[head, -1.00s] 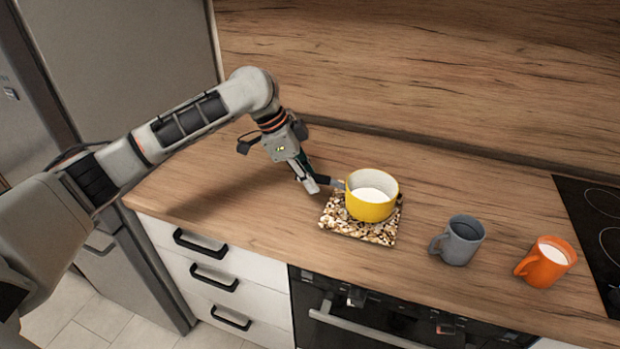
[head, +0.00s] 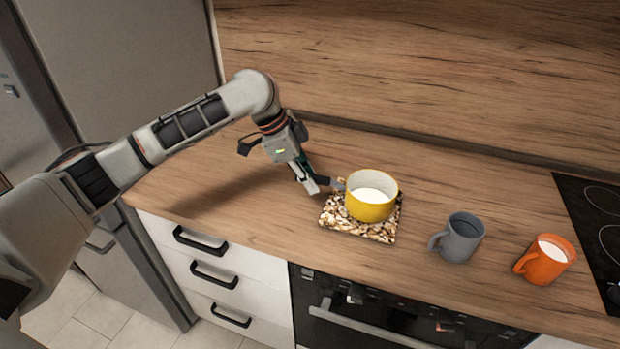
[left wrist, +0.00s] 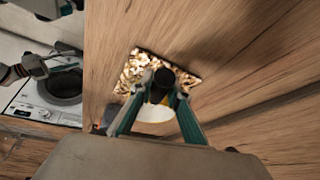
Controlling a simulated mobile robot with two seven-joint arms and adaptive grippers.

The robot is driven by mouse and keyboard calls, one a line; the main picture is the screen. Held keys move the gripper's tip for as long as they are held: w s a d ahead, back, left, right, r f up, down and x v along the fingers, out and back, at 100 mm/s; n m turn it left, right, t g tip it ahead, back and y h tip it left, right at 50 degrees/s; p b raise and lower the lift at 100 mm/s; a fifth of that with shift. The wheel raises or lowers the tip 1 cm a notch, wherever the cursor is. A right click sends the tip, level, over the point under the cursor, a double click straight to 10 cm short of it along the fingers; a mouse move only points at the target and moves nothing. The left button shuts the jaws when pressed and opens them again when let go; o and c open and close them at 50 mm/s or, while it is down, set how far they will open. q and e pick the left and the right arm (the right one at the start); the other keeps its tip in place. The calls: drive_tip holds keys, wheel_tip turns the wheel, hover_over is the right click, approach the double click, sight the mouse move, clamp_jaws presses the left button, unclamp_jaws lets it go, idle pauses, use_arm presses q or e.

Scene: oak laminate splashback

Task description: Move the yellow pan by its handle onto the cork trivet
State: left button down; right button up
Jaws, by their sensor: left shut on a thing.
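The yellow pan (head: 371,210), with a white inside, is upright over the cork trivet (head: 385,235), a mottled brown-and-cream square. In the head view its base overlaps the trivet; I cannot tell whether it rests on it or hangs just above. My left gripper (head: 325,184) is shut on the pan's handle (head: 338,183), left of the pan. In the left wrist view the dark handle end (left wrist: 164,77) is between the fingers, and part of the pan (left wrist: 155,114) shows below it. What seems to be my right gripper (left wrist: 62,50) shows at upper left there, its jaws unclear.
A grey mug (head: 461,239) and an orange mug (head: 546,262) with white contents stand right of the trivet. A black hob (head: 600,225) is at the far right. The wooden splashback (head: 430,70) rises behind. The counter (head: 240,200) left of the trivet is clear.

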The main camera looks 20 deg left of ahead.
sight(292, 178)
use_arm(q)
drive_tip(key=c, duration=1.8)
unclamp_jaws()
drive_tip(key=shift+c, duration=0.2)
drive_tip(key=shift+f, duration=0.1)
drive_tip(key=shift+s+a, duration=0.15)
drive_tip(key=shift+a, duration=0.15)
drive_tip(key=shift+s+a, duration=0.3)
drive_tip(key=shift+a, duration=0.6)
drive_tip(key=shift+s+a, duration=0.25)
drive_tip(key=shift+a, duration=0.65)
drive_tip(key=shift+s+a, duration=0.2)
drive_tip(key=shift+a, duration=0.4)
drive_tip(key=shift+s+a, duration=0.2)
drive_tip(key=shift+a, duration=0.4)
